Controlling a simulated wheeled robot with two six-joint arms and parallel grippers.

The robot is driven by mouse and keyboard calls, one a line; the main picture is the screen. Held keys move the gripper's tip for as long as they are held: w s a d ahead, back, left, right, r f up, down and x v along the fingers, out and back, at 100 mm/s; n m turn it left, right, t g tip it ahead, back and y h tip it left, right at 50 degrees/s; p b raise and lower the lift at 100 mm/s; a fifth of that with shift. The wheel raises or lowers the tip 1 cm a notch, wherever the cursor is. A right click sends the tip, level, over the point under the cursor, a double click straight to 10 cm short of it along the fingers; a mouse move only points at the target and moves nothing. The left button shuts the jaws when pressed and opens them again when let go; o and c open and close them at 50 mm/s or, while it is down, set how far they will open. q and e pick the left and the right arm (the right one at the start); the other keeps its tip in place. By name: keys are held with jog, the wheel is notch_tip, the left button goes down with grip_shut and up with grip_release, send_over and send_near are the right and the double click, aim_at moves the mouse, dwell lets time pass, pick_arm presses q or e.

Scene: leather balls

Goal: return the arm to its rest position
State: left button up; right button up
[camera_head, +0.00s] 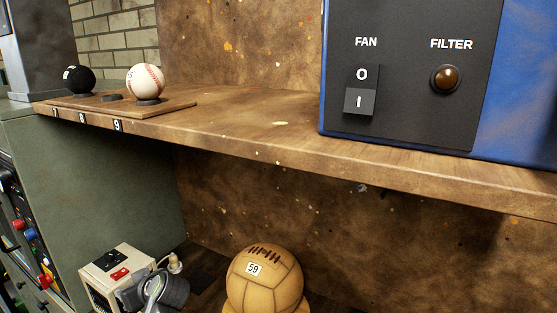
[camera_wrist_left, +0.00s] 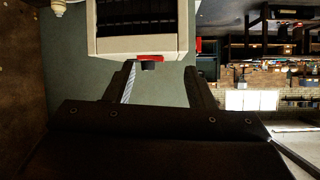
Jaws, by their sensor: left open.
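My left gripper (camera_wrist_left: 160,67) shows in the left wrist view with its two dark fingers spread apart and nothing held between them. Beyond the fingertips is a beige box (camera_wrist_left: 140,48) with a dark slotted face and a red switch. The beige box also shows in the head view (camera_head: 95,287), low at the left. A grey and dark rounded part in front of it there seems to be my left arm, but its fingers cannot be made out. My right gripper is in neither view.
A tan leather ball (camera_head: 262,285) marked 59 sits below the wooden shelf (camera_head: 250,125). On the shelf, a baseball (camera_head: 145,81) and a black ball (camera_head: 79,79) rest on a numbered board (camera_head: 165,108). A blue machine (camera_head: 515,90) with fan and filter controls stands at the right.

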pick_arm(q)
jog(key=s+d+f+m+g+h, duration=0.1)
jog(key=s+f+m+h, duration=0.15)
jog(key=s+f, duration=0.55)
jog(key=s+d+f+m+h, duration=0.1)
jog(key=s+f+m+h, duration=0.2)
jog(key=s, duration=0.8)
jog(key=s+d+m+g+h, duration=0.1)
jog(key=s+d+m+h, duration=0.15)
jog(key=s, duration=0.65)
jog(key=s+d+m+g+h, duration=0.15)
jog(key=s+d, duration=0.25)
jog(key=s, duration=0.5)
jog(key=s+f+b+x, duration=0.1)
jog(key=s+b+x, duration=0.15)
jog(key=x, duration=1.15)
jog(key=s+f+b+x, duration=0.1)
jog(key=s+x, duration=0.3)
jog(key=x, duration=1)
jog(key=s+d+f+g+b, duration=0.1)
jog(key=s+d+f+b, duration=0.1)
jog(key=s+f, duration=1.3)
notch_tip(320, 180, down, 4)
jog(key=shift+r+m+b, duration=0.25)
jog(key=shift+m+b, duration=0.1)
jog(key=shift+b, duration=0.15)
